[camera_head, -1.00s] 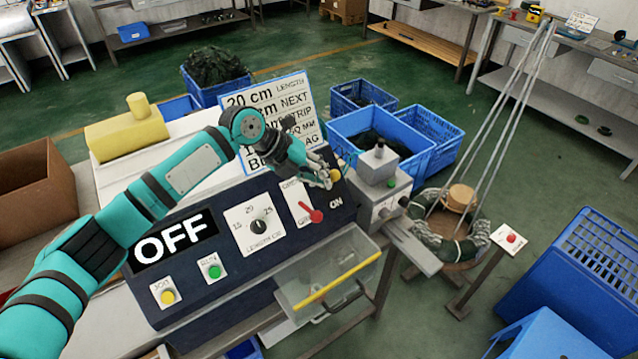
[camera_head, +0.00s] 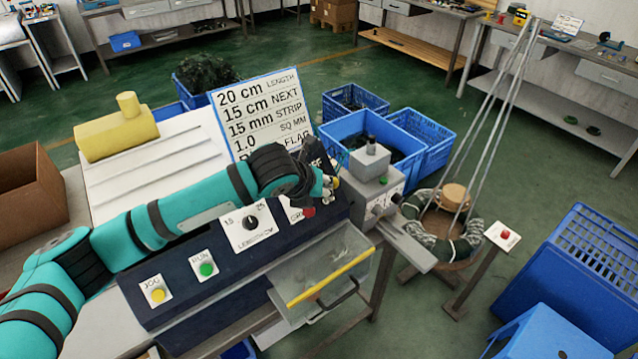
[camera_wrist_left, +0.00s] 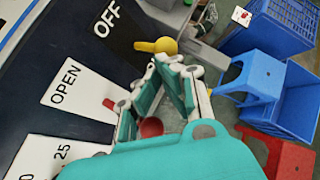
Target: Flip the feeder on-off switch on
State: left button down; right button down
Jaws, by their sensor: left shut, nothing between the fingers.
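The dark control panel (camera_head: 215,285) carries a switch with a yellow lever (camera_wrist_left: 158,45), next to an "OFF" label (camera_wrist_left: 107,18) in the left wrist view. In the head view only a bit of yellow shows at my left fingertips. My left gripper (camera_head: 328,186) is shut and empty over the panel's right end. In the left wrist view its fingers (camera_wrist_left: 186,84) are close beside the yellow lever; I cannot tell whether they touch it. A red lever (camera_wrist_left: 150,127) by the "OPEN" label lies partly hidden under the gripper. My right gripper is out of view.
A length dial (camera_head: 250,222), a green button (camera_head: 206,269) and a yellow button (camera_head: 158,295) sit left on the panel. A grey machine head (camera_head: 378,180) stands just right of my gripper. A clear bin with a yellow edge (camera_head: 330,279) hangs in front.

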pick_arm(q)
jog(key=shift+s+d+f+m+t+y, duration=0.15)
jog(key=shift+f+m+t+y, duration=0.15)
jog(key=shift+f+t+y, duration=0.15)
jog(key=shift+r, duration=0.15)
jog(key=shift+w+a+r+p, duration=0.15)
jog(key=shift+w+a+p, duration=0.25)
jog(key=shift+w+p, duration=0.15)
jog(key=shift+w+a, duration=0.1)
jog(key=shift+w, duration=0.05)
